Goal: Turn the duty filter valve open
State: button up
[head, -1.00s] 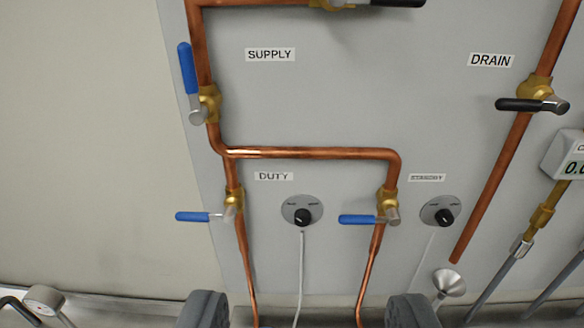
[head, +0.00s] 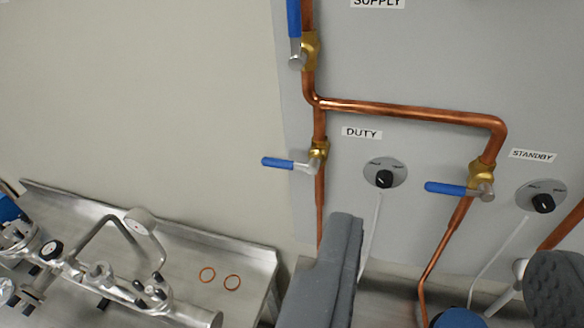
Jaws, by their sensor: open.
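The duty filter valve (head: 319,150) is a brass body on the left copper branch pipe, beside the DUTY label (head: 361,133). Its blue lever (head: 278,163) points left, across the vertical pipe. My gripper (head: 450,285) is open, with one grey finger at the bottom middle and the other at the lower right corner. It is empty and lies below and to the right of the duty valve, apart from it. The fingers hide part of the lower pipes.
The standby valve (head: 480,178) has a blue lever pointing left. The supply valve (head: 309,50) has its blue lever along the pipe. Two black knobs, one of them the duty knob (head: 384,179), sit on the panel. A metal tray (head: 235,250) with fittings and copper rings stands at lower left.

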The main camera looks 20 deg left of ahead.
aim_at(279, 164)
jog(key=shift+w, duration=0.15)
jog(key=shift+c, duration=0.7)
jog(key=w+d+f+n+t+p, duration=0.2)
jog(key=w+n+t+p, duration=0.4)
jog(key=w+n, duration=1)
jog(key=w+a+f+n+g+y+p, duration=0.3)
jog(key=w+a+f+n+y+p, duration=0.15)
jog(key=w+f+y, duration=0.35)
jog(key=s+a+f+n+g+y+p, duration=0.2)
jog(key=s+f+n+y, duration=0.15)
jog(key=f, duration=0.25)
jog(key=s+a+f+n+g+y+p, duration=0.1)
jog(key=s+a+f+n+g+y, duration=0.15)
jog(key=f+n, duration=0.35)
jog(key=shift+m, duration=0.6)
jog(key=p+x, duration=0.1)
jog(key=x, duration=0.3)
jog(key=p+x, duration=0.1)
jog(key=x, duration=0.7)
jog(key=shift+w+a+f+p, duration=0.1)
jog(key=shift+a+f+p, duration=0.2)
jog(key=shift+p, duration=0.1)
jog(key=shift+c, duration=0.3)
